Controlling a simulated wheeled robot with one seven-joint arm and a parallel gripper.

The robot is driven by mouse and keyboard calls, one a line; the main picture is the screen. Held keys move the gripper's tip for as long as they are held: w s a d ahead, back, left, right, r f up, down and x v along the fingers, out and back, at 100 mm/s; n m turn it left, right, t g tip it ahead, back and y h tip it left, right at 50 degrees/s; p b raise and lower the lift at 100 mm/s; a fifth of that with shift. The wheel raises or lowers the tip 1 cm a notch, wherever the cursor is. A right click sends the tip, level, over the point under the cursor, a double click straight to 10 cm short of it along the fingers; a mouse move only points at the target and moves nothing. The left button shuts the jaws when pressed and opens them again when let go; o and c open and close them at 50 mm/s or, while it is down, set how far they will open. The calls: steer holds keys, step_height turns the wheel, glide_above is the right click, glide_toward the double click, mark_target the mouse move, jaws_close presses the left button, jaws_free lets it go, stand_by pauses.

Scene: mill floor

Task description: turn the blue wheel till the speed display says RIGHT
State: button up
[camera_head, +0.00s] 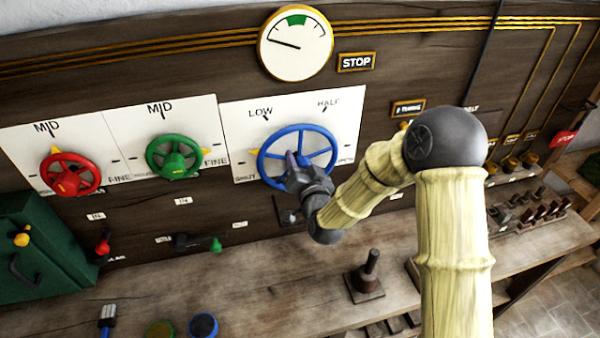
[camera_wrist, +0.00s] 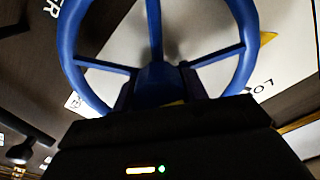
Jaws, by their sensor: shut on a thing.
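The blue wheel (camera_head: 318,136) is on a white panel with the marks SHUT, LOW and HALF around it. The speed display (camera_head: 356,62) reads STOP. The round gauge (camera_head: 297,45) beside it has its needle pointing left, outside the green band at the top.
A red wheel (camera_head: 70,174) and a green wheel (camera_head: 173,157) are on panels to the left. A green box (camera_head: 40,255) stands at far left. A wooden bench (camera_head: 250,290) below carries a dark upright lever (camera_head: 368,272). Several small levers are at right.

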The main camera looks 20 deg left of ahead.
steer(key=m+b, duration=0.4)
steer(key=b, duration=0.1)
steer(key=shift+f+m, duration=0.3)
steer(key=shift+f, duration=0.1)
steer(key=shift+r+m+b, duration=0.2)
steer(key=shift+m+b, duration=1.05)
steer(key=shift+m, duration=0.15)
steer(key=o, duration=1)
steer(key=shift+r, duration=0.1)
steer(key=shift+d, duration=0.1)
